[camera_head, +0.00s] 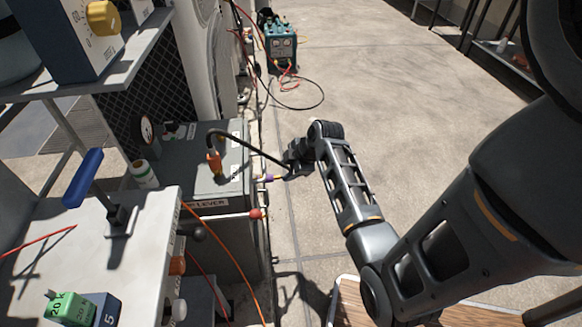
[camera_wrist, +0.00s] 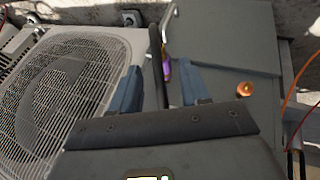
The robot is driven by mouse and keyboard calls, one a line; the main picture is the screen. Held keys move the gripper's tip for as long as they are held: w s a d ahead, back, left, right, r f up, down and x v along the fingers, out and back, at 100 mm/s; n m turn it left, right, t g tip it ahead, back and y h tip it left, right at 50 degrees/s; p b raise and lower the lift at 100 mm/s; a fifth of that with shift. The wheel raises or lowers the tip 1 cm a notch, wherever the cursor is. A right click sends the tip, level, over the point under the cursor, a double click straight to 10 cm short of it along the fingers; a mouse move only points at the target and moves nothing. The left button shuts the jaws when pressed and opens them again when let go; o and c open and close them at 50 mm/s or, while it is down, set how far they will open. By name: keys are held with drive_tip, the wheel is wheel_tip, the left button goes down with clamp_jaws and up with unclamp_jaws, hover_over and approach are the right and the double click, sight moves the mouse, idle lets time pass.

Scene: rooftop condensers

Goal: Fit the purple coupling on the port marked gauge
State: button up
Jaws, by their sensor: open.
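The purple coupling (camera_head: 277,177) shows at the right side of the grey box in the head view, in line with a brass-coloured stub (camera_head: 267,178). In the wrist view the purple coupling (camera_wrist: 167,70) lies between my two blue fingers, with a black hose (camera_wrist: 156,55) beside it. My gripper (camera_wrist: 161,70) is open, with a gap visible on each side of the coupling. It also shows in the head view (camera_head: 298,158), close to the coupling. I cannot tell whether the coupling is seated on the stub. No gauge marking is legible.
A red knob (camera_head: 257,213) sits below the stub. A blue-handled valve (camera_head: 84,178) stands on the near bench.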

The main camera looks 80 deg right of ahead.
sight(279, 177)
drive_tip(key=b+x, duration=0.1)
drive_tip(key=x, duration=0.5)
drive_tip(key=shift+c, duration=0.4)
clamp_jaws()
idle(0.4)
